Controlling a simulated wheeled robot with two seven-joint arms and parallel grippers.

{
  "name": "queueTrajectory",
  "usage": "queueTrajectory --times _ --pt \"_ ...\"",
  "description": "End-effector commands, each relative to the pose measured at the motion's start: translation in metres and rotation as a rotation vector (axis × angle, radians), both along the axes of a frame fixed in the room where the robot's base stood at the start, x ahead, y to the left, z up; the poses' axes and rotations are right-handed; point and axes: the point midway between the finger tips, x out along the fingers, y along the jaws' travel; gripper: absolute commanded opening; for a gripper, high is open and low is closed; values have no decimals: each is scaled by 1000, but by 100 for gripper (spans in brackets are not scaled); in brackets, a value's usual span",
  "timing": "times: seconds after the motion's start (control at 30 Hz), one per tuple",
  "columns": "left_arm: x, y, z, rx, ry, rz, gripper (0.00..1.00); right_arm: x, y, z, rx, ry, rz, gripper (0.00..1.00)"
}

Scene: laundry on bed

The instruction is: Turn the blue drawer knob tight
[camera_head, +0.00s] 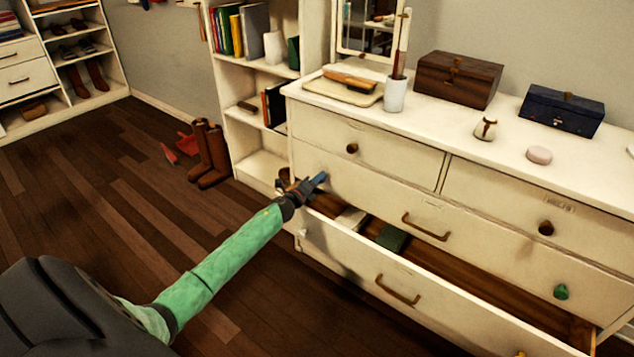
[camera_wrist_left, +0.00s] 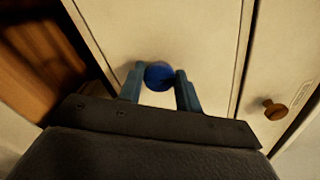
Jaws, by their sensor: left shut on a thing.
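The blue knob (camera_wrist_left: 158,76) sits on a cream drawer front and shows between my left gripper's two fingers in the wrist view. My left gripper (camera_wrist_left: 161,71) is shut on it; the left finger touches it and the right finger is close beside it. In the head view my left gripper (camera_head: 314,182) is at the left end of the dresser's (camera_head: 370,185) middle drawer, and the knob cannot be told apart from the bluish fingers there. My right gripper is not in view.
The drawer (camera_head: 345,262) below is pulled out, with a green item (camera_head: 392,238) and a pale item (camera_head: 351,219) inside. The dresser top carries a brown box (camera_head: 458,80), a navy box (camera_head: 561,110) and a white cup (camera_head: 395,96). Brown boots (camera_head: 208,155) stand on the floor.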

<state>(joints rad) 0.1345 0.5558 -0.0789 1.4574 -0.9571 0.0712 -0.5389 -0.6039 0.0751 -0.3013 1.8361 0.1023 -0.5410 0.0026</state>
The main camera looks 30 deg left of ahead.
Motion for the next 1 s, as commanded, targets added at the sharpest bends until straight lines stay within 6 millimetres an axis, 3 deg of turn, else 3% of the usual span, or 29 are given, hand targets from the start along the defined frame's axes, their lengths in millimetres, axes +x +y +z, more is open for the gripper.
queueTrajectory --times 0.27,0.3,0.4,0.73,1.0 --pt "-1 -2 -2 0 2 -2 11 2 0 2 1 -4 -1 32" --pt "-1 -2 -2 -1 2 -2 42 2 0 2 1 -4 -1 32" --pt "0 -1 -2 -1 2 -1 55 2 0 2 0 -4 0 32" --pt "-3 0 -1 -1 1 0 55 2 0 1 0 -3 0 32" --pt "-32 2 -2 0 3 -1 55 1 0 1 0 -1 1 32"
